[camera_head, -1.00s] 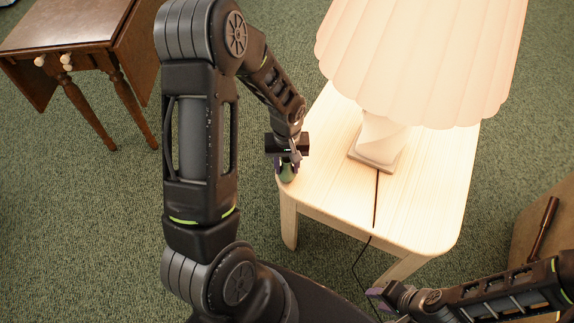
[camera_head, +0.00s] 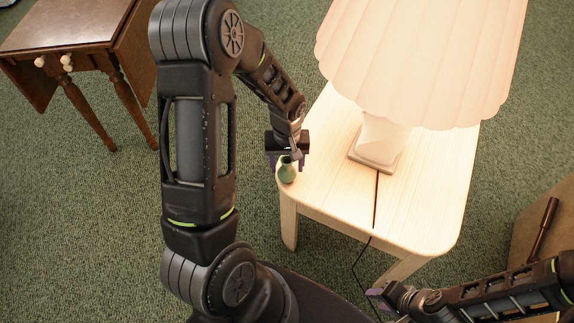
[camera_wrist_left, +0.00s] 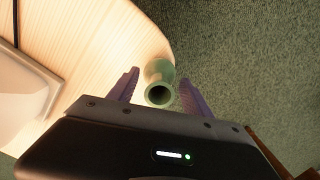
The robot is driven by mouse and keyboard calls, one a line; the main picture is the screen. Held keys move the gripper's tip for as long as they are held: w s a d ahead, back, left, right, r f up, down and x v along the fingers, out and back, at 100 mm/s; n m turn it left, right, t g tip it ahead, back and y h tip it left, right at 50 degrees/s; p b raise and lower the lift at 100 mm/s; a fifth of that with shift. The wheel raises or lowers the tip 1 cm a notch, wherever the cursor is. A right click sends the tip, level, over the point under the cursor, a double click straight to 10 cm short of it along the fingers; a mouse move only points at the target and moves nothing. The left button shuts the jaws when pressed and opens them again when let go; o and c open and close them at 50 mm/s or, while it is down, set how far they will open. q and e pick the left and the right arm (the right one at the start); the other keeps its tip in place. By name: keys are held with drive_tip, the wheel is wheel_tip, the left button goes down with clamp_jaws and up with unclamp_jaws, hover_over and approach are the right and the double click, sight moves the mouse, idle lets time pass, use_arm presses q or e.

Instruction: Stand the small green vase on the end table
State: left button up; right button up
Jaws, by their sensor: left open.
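The small green vase (camera_head: 287,172) stands upright on the end table (camera_head: 335,200), close to its left edge near the front corner. My left gripper (camera_head: 287,160) is just above and behind the vase with its fingers apart. In the left wrist view the vase (camera_wrist_left: 158,84) shows its open mouth between the two purple fingers of the gripper (camera_wrist_left: 162,88), with gaps on both sides. The end table's pale top (camera_wrist_left: 90,40) also shows there. My right gripper (camera_head: 376,294) is low at the front right, away from the vase; its finger gap is not clear.
A lamp with a pleated shade (camera_head: 420,60) and pale base (camera_head: 378,145) fills the table's back and middle. Its dark cord (camera_head: 376,200) runs over the front edge. A brown side table (camera_head: 75,35) stands at the far left. The table's front right is clear.

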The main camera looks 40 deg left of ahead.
use_arm(q)
wheel_tip(320, 180, up, 11)
drive_tip(key=p, duration=0.1)
idle(0.8)
drive_tip(key=s+d+f+m, duration=0.1)
drive_tip(key=d+f, duration=0.2)
drive_tip(key=d+f+m+h, duration=0.1)
drive_tip(key=d+f, duration=0.3)
drive_tip(key=s+d+f+h, duration=0.1)
drive_tip(key=d+f, duration=0.3)
drive_tip(key=shift+s+d+f+m, duration=0.1)
drive_tip(key=shift+s+m, duration=0.2)
drive_tip(key=shift+m, duration=0.1)
drive_tip(key=s+d+f+m+h, duration=0.2)
drive_tip(key=s+d+f, duration=0.7)
drive_tip(key=s+d, duration=0.2)
drive_tip(key=d, duration=0.2)
drive_tip(key=shift+s+d+f+m+t, duration=0.3)
drive_tip(key=shift+s+f+m+t, duration=0.1)
